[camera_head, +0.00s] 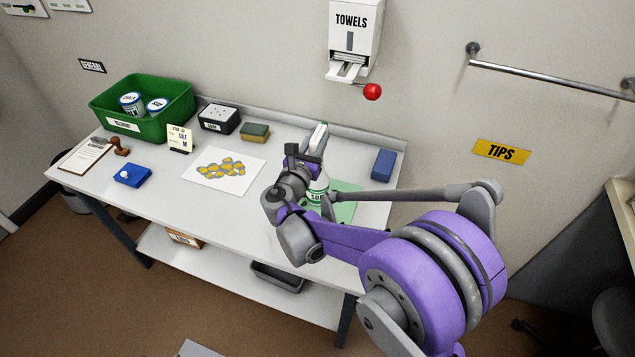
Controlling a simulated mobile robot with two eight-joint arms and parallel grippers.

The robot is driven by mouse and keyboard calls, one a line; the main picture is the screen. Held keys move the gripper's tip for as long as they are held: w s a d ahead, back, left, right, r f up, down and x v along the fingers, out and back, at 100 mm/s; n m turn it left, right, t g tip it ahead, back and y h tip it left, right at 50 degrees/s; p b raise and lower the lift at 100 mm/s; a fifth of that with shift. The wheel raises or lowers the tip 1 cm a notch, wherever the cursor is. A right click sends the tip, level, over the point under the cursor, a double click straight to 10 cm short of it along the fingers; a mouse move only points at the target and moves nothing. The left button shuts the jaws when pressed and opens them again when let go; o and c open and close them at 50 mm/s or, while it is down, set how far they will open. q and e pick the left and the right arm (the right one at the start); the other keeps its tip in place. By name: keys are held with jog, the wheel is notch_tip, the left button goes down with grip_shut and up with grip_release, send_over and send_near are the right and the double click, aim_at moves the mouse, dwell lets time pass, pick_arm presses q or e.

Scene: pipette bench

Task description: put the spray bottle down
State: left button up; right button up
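The spray bottle (319,184) is white with a green-marked label and a pale head. It looks about upright, at the green mat (344,207) near the right end of the bench. My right gripper (305,153) is at the bottle's upper part, with its dark fingers overlapping the neck. My wrist hides part of the bottle and its base, so I cannot tell whether the fingers grip it or whether it touches the mat. My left gripper is out of view.
A blue block (383,165) lies right of the bottle at the back. A sponge (255,132), a black box (219,120) and a picture sheet (224,182) lie to the left. A green bin (168,122) stands at the far left. A towel dispenser (354,30) hangs above.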

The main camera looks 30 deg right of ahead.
grip_shut()
dwell(1.0)
